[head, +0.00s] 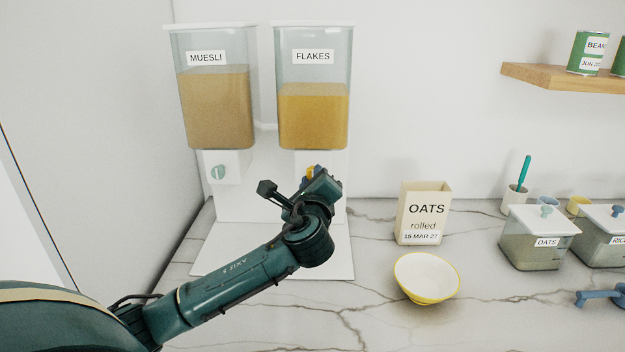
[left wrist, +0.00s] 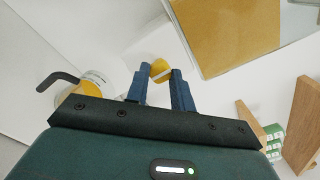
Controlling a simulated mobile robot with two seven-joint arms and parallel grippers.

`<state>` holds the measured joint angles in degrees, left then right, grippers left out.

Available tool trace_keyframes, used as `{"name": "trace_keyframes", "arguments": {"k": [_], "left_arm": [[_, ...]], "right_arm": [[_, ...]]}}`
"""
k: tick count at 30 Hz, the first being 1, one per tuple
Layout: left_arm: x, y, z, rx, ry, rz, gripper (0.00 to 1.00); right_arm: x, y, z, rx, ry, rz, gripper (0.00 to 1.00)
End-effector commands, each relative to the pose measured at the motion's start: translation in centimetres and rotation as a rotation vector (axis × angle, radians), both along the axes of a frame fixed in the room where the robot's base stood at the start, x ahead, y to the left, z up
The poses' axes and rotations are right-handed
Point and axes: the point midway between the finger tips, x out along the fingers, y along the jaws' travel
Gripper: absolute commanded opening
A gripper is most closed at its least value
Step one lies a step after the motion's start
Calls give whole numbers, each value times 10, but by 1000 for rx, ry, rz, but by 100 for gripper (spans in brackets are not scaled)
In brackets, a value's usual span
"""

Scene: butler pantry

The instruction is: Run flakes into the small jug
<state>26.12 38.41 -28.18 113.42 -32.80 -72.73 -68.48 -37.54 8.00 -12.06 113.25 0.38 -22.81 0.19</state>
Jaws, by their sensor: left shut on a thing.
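The flakes dispenser (head: 314,105) stands at the back left, its clear hopper about half full of golden flakes. Its yellow knob (head: 310,171) shows just behind my left gripper (head: 315,182). In the left wrist view the blue fingers (left wrist: 163,88) are shut on the yellow knob (left wrist: 160,70). A small rounded vessel with yellow-orange in it (left wrist: 93,88) is partly hidden behind the gripper body there; it may be the small jug, but I cannot be sure. In the head view my gripper and arm cover the place below the spout. My right gripper is out of view.
The muesli dispenser (head: 216,105) with a pale green knob (head: 218,173) is beside it on the left. An oats box (head: 424,215), a white and yellow bowl (head: 426,277) and lidded bins (head: 540,238) stand to the right. The marble front is clear near the bowl.

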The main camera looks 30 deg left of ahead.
Motion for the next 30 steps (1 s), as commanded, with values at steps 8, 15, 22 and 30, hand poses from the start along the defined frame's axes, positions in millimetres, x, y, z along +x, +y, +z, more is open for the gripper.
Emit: {"name": "trace_keyframes", "arguments": {"k": [8,15,22,30], "left_arm": [[0,0,0,-2,1,0,42],[0,0,0,0,1,-1,45],[-15,-10,-2,-1,0,-4,45],[-65,-41,-3,-5,1,-5,45]], "right_arm": [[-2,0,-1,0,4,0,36],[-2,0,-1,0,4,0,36],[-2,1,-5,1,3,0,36],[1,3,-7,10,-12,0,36]]}}
